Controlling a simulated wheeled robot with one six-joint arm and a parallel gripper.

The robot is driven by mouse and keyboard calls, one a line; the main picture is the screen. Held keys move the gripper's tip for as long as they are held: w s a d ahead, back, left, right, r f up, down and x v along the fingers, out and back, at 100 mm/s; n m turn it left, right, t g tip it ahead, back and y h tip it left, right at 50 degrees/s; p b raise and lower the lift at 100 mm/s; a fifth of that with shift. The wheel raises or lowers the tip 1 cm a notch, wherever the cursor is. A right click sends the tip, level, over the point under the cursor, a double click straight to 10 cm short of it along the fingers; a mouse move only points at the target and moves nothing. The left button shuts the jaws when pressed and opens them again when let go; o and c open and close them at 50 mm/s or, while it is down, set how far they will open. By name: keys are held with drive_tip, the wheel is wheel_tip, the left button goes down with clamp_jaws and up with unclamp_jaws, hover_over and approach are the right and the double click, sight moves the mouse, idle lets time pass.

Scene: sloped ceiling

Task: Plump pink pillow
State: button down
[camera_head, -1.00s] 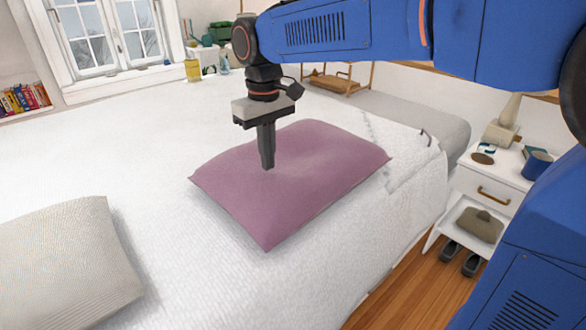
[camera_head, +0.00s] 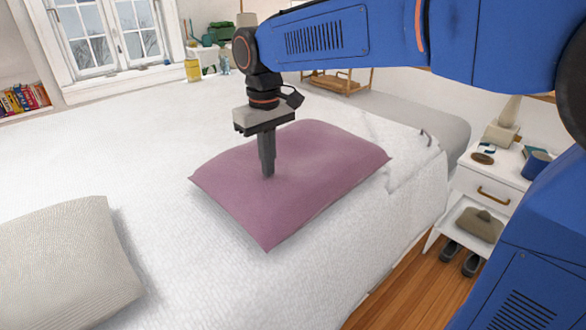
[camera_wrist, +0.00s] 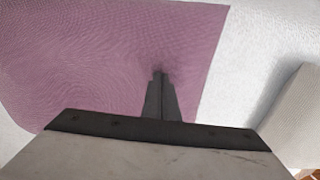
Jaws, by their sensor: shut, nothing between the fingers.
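The pink pillow (camera_head: 310,170) lies flat on the white bed, and it fills much of the wrist view (camera_wrist: 110,50). My gripper (camera_head: 267,174) points straight down over the pillow's middle-left part with its fingers closed together and nothing between them. In the wrist view the fingertips (camera_wrist: 158,74) meet the pillow's surface near one edge, with a small dark dent or shadow around them. The tips seem to press lightly into the fabric.
The white bed (camera_head: 130,140) has free room around the pillow. A beige cushion (camera_head: 65,265) lies at the lower left. A window (camera_head: 105,35) is at the back left.

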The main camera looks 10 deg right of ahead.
drive_tip(key=shift+f, duration=0.3)
drive_tip(key=shift+r, duration=1.05)
drive_tip(key=shift+f, duration=0.95)
idle(0.5)
drive_tip(key=shift+r, duration=0.9)
wheel_tip(320, 180, up, 5)
idle(0.5)
